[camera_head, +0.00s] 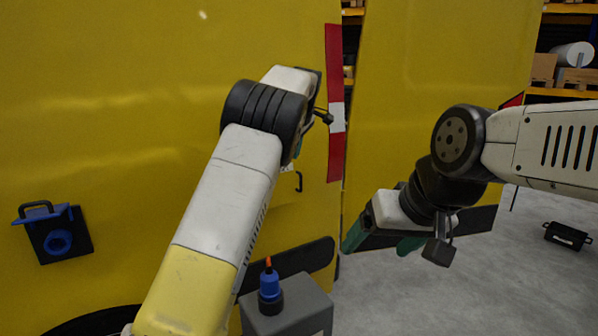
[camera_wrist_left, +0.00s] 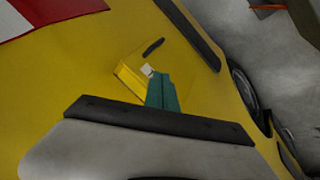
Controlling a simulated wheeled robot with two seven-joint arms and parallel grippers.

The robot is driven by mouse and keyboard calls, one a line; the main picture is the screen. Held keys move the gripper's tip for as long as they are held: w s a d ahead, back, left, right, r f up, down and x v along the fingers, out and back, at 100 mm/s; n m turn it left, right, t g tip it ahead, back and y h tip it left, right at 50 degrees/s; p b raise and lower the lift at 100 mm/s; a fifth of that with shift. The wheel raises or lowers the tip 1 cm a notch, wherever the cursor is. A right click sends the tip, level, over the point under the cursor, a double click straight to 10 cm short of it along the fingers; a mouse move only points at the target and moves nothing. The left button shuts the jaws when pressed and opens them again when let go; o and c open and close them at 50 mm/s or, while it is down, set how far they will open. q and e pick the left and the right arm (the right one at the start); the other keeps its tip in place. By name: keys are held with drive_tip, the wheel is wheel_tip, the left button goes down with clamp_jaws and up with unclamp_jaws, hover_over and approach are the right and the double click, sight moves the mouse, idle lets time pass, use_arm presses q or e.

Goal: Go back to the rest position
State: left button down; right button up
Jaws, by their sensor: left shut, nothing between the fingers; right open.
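My left gripper (camera_head: 298,150) is mostly hidden behind its own wrist in the head view, in front of the yellow panel (camera_head: 130,130). In the left wrist view its teal fingers (camera_wrist_left: 162,93) are together and empty, beside a yellow angular part (camera_wrist_left: 130,82) and a short dark handle (camera_wrist_left: 153,47). I cannot tell whether the fingers touch the panel. My right gripper (camera_head: 380,243) hangs at the right of the head view, its teal fingers apart and empty, in front of the second yellow panel (camera_head: 400,90).
A grey box (camera_head: 290,312) with a blue, orange-tipped piece (camera_head: 269,283) stands low in the middle. A blue and black bracket (camera_head: 58,240) is on the panel at left. A black case (camera_head: 567,236) lies on the grey floor at right. Shelves (camera_head: 565,92) stand behind.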

use_arm(q)
drive_tip(key=s+a+r+m+h, duration=0.2)
drive_tip(key=s+a, duration=0.5)
drive_tip(key=s, duration=0.3)
drive_tip(key=s+a+r+m+h, duration=0.1)
drive_tip(key=s+a+r+m, duration=0.2)
drive_tip(key=s+a, duration=0.65)
drive_tip(key=s+d+f+m, duration=0.1)
drive_tip(key=s+f+m, duration=0.2)
drive_tip(key=s, duration=1)
drive_tip(key=s+f+m, duration=0.4)
drive_tip(key=s+f, duration=0.1)
drive_tip(key=s, duration=0.9)
drive_tip(key=shift+d+m, duration=0.3)
drive_tip(key=shift+d, duration=0.1)
